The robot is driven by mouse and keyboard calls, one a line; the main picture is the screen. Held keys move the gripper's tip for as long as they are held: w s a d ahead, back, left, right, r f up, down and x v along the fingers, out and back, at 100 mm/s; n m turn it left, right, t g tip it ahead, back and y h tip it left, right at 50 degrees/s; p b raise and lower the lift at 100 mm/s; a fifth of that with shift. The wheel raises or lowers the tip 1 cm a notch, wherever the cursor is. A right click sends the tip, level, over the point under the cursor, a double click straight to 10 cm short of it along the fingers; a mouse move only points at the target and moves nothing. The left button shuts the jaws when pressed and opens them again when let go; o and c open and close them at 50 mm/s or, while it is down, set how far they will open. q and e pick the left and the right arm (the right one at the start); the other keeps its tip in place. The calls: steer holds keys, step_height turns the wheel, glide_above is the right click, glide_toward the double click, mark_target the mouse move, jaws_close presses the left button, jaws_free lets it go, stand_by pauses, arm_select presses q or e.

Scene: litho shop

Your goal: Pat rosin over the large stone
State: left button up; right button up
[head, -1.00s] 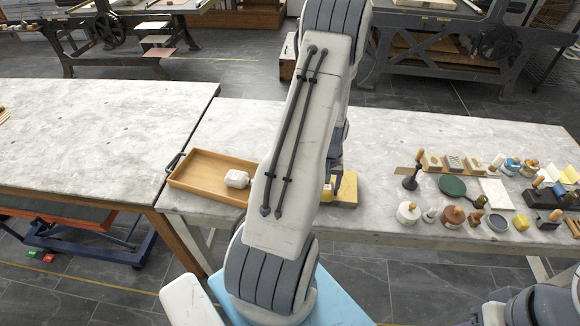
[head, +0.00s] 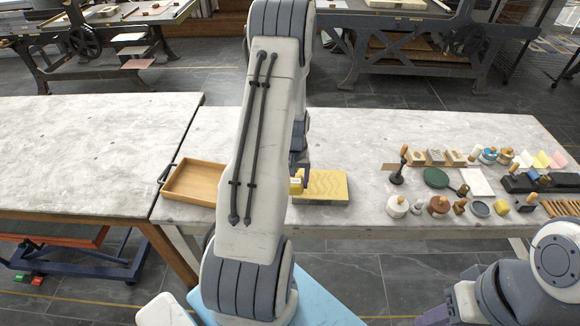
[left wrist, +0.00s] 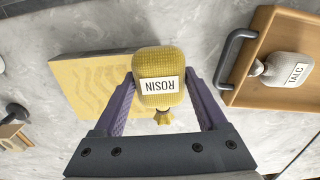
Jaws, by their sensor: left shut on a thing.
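The large stone is a yellowish slab with a wavy pattern (head: 326,184), lying flat on the table beside my left arm; it also shows in the left wrist view (left wrist: 90,75). My left gripper (left wrist: 160,84) is shut on the yellow cloth rosin bag (left wrist: 158,62), labelled ROSIN, which also shows in the head view (head: 297,181). The bag is at the stone's left end in the head view and overlaps its edge in the wrist view. Whether it touches the stone cannot be told. Of my right arm, only part shows at the lower right; its jaws are unclear.
A wooden tray (head: 190,182) stands left of the stone, with a white talc bag (left wrist: 287,69) in it. Right of the stone are a green pad (head: 436,178), a white pot (head: 397,206) and several small tools. Bare table lies behind the stone.

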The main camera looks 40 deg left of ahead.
arm_select(q)
steer(key=shift+s+a+r+p, duration=0.15)
steer(key=shift+r+p, duration=0.15)
steer(key=shift+r, duration=0.2)
steer(key=shift+s+a+r+p, duration=0.1)
steer(key=shift+r+p, duration=0.2)
steer(key=shift+r, duration=0.15)
steer(key=shift+d+r+p, duration=0.15)
steer(key=shift+r+p, duration=1.35)
steer(key=shift+r, duration=0.45)
